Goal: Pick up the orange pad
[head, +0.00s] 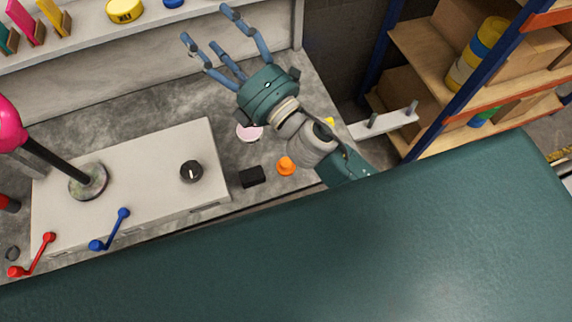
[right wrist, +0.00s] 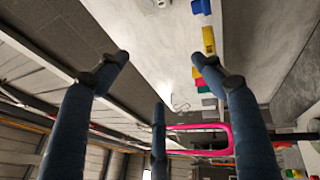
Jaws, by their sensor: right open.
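A small orange piece (head: 286,166), the only orange thing I see on the grey worktop, sits to the right of a black block in the head view. It has a rounded top and a wider base; I take it for the orange pad. My right gripper (head: 210,32) is open and empty, its three fingers spread, well above and left of the orange piece in the picture. Its forearm passes just right of the piece without hiding it. The spread fingers (right wrist: 160,75) also show in the right wrist view, with nothing between them. My left gripper is not in view.
A black block (head: 252,177) and a pale pink round dish (head: 249,132) are near the orange piece. A white box (head: 130,170) with a black knob stands left. Red (head: 35,256) and blue (head: 110,230) levers are in front. Shelving (head: 440,60) stands right.

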